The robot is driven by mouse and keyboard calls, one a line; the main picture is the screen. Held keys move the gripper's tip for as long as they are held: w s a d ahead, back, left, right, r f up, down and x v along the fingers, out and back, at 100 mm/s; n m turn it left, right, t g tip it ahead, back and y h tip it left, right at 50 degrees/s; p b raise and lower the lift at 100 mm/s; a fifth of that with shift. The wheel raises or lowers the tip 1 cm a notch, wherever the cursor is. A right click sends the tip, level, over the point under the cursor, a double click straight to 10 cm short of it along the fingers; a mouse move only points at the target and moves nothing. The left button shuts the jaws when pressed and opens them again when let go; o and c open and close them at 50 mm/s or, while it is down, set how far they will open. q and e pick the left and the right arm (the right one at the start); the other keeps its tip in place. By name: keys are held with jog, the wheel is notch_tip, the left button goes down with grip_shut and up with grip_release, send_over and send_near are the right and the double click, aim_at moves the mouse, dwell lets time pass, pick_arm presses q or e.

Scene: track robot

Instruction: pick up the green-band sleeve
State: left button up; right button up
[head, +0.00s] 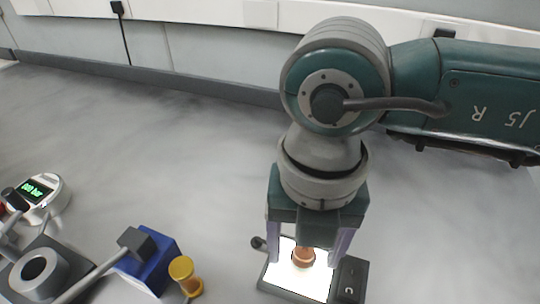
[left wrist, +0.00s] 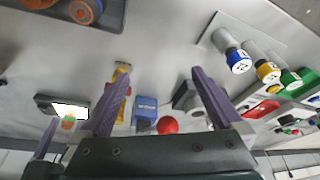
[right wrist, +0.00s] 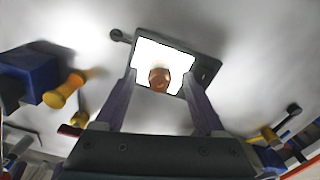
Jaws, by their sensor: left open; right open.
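A small copper-coloured sleeve (head: 303,257) stands on a brightly lit panel (head: 318,285). It also shows in the right wrist view (right wrist: 159,79), and in the left wrist view a greenish patch shows on it (left wrist: 68,122). My right gripper (head: 309,254) is open over the panel, pointing down. In the right wrist view the sleeve appears between its fingertips, and I see no contact. My left gripper (left wrist: 155,78) is open and empty. In the left wrist view a green-ended cylinder (left wrist: 291,80) lies at the right, beside blue-ended and yellow-ended ones.
A blue block (head: 146,262) and a yellow spool-shaped piece (head: 185,276) stand left of the panel. A grey fixture with a ring (head: 38,273) and a gauge with a green display (head: 40,190) are farther left. The bench behind is clear up to the wall.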

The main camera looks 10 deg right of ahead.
jog(key=shift+f, duration=0.55)
grip_shut()
